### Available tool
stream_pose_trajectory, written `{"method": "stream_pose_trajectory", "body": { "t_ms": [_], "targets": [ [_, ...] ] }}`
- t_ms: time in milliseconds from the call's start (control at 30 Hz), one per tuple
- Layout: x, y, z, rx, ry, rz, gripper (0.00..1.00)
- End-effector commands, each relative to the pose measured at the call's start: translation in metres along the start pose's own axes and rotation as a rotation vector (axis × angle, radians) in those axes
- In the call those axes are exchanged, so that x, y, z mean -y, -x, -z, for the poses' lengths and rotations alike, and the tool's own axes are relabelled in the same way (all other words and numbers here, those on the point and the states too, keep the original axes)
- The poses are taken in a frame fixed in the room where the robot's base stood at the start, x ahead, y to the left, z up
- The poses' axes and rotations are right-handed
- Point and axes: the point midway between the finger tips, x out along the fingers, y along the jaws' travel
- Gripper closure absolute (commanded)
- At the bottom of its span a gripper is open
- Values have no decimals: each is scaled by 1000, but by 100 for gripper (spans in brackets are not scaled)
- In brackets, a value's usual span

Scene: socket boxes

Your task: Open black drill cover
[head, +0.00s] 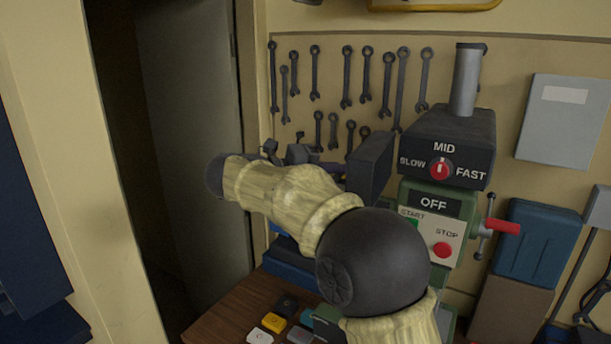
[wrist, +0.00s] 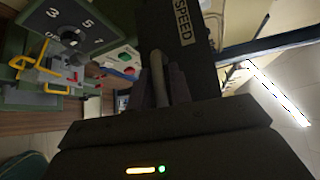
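The drill (head: 432,205) is a green machine with a black head, on the right of the head view. A black panel (head: 371,166), apparently the drill cover, stands at the head's left side and looks swung outward; its hinge is hidden. In the wrist view, the black cover (wrist: 182,28) carries a "SPEED" label. A curved grey handle (wrist: 157,75) shows in front of it. My gripper (wrist: 164,84) has its two dark fingers close around this handle and appears shut on it. In the head view my own arm mostly hides my gripper.
A dial panel (wrist: 70,36) with numbers and yellow-handled parts lies left in the wrist view. A red lever (head: 502,227) sticks out from the drill's right. Wrenches (head: 347,77) hang on the wall. Small coloured boxes (head: 273,322) lie on the wooden bench (head: 222,323).

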Motion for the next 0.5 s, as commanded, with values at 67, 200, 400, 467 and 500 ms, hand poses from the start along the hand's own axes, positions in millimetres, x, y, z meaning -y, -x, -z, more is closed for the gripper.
{"method": "stream_pose_trajectory", "body": {
  "t_ms": [67, 200, 400, 467, 500],
  "targets": [
    [-3, 8, 0, 4, 0, -1, 79],
    [-5, 30, 0, 4, -2, -2, 79],
    [-4, 65, 0, 4, -3, -2, 79],
    [-3, 75, 0, 3, -3, -1, 79],
    [-4, 82, 0, 4, -3, -1, 79]
  ]
}}
